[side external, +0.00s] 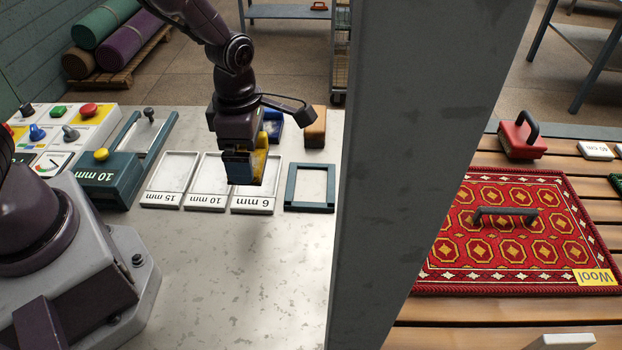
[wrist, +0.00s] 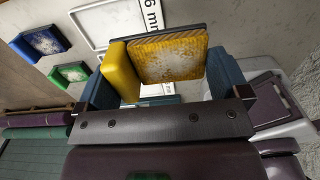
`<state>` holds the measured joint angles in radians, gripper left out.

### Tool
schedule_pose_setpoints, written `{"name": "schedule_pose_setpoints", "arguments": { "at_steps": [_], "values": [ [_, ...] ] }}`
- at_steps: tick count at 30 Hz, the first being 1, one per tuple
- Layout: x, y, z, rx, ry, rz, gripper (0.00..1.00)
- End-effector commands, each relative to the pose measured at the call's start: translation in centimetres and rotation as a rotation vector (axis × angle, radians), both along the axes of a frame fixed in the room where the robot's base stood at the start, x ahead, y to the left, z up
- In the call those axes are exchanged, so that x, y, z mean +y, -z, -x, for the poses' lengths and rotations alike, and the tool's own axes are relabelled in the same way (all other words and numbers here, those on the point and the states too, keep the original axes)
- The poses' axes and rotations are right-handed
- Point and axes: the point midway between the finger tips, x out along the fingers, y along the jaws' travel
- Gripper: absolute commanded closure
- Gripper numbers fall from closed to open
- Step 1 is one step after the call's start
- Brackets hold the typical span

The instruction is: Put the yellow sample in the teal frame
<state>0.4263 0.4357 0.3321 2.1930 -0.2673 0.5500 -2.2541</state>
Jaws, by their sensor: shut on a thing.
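The yellow sample (wrist: 170,57), a flat yellow-edged piece with a worn tan and white face, is held in my gripper (wrist: 163,82) in the wrist view. In the side external view my gripper (side external: 243,168) is shut on it, above the far part of the 6 mm tray, and only a strip of the yellow sample (side external: 260,162) shows. The teal frame (side external: 291,187), an open dark teal rectangle, lies flat on the worktop to the right of my gripper. I see nothing inside it. I cannot make out the frame clearly in the wrist view.
White trays marked 15 mm, 10 mm and 6 mm (side external: 252,207) lie in a row. A blue sample (wrist: 40,42) and a green sample (wrist: 68,74) lie nearby. A brown block (side external: 316,128) stands behind the frame. A grey post (side external: 430,130) rises right of it. The front worktop is clear.

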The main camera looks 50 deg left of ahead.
Motion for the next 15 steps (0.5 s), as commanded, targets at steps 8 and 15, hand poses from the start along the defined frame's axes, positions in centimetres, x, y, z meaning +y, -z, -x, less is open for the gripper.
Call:
{"name": "schedule_pose_setpoints", "arguments": {
  "at_steps": [8,15],
  "values": [
    [-0.8,3.2,-6.8,0.000,0.001,0.000,0.29],
    [-1.4,7.3,-10.6,0.002,0.003,0.001,0.29]
  ]
}}
